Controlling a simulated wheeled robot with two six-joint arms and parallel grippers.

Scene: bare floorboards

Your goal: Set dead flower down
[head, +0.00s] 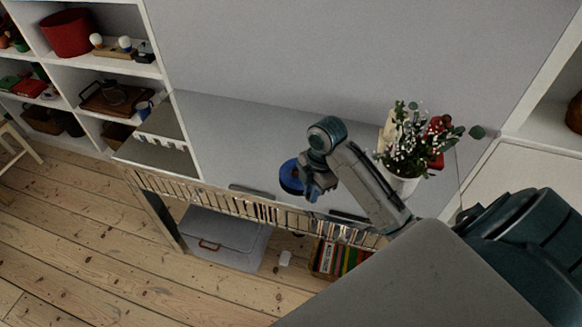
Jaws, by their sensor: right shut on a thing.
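My right gripper (313,190) points down above the grey-white surface near its slatted front edge. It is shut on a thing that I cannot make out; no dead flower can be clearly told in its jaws. A dark blue round object (290,177) is just left of the gripper, partly hidden behind it; I cannot tell whether they touch. A bunch of flowers (405,140) with green leaves, small white blooms and red parts stands in a white pot (402,184), right of the gripper and partly behind my right arm. My left gripper is out of view.
A slatted rail (215,201) runs along the surface's front edge. Below are a grey lidded box (222,236) and a box of coloured books (338,258). White shelves (75,70) with several items stand at the left. The surface left of the gripper is mostly bare.

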